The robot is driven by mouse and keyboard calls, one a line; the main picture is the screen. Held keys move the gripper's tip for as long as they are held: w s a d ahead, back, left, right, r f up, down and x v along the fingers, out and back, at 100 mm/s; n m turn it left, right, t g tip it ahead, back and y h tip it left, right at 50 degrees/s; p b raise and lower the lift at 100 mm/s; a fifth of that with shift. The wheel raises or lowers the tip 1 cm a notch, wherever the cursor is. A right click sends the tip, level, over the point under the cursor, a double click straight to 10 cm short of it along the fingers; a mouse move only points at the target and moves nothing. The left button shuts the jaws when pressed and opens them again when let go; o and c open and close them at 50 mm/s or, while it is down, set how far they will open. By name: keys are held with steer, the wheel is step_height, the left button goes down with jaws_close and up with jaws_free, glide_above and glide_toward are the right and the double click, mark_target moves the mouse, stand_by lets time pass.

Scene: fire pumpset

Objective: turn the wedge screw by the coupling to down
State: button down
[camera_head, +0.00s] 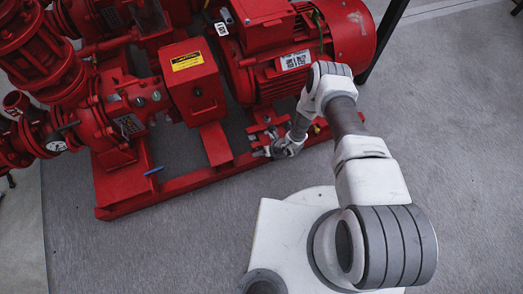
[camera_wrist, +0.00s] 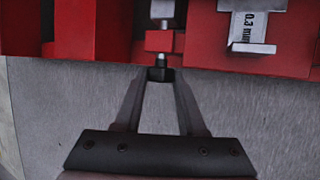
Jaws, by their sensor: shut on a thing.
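The wedge screw (camera_wrist: 160,74) shows a dark head at the front of a small red block (camera_wrist: 159,41), with bright metal shank on both sides of the block. My gripper (camera_wrist: 161,81) has its two fingers closed in on the screw head from the front, one on each side. In the head view, my gripper (camera_head: 266,151) is low at the front of the red base frame, below the motor (camera_head: 285,60). The screw itself is too small to make out there. A red box with a yellow label (camera_head: 193,80), perhaps the coupling guard, stands left of the motor.
Red pump pipework (camera_head: 45,70) and a blue handle (camera_head: 153,171) are at the left. The grey floor (camera_head: 180,240) in front of the frame is clear.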

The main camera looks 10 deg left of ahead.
stand_by(0.3)
steer(key=shift+c, duration=2.4)
jaws_free()
steer(key=shift+r, duration=0.1)
steer(key=p+v, duration=0.6)
steer(key=v, duration=1.1)
steer(key=shift+p, duration=0.4)
steer(key=shift+r, duration=0.15)
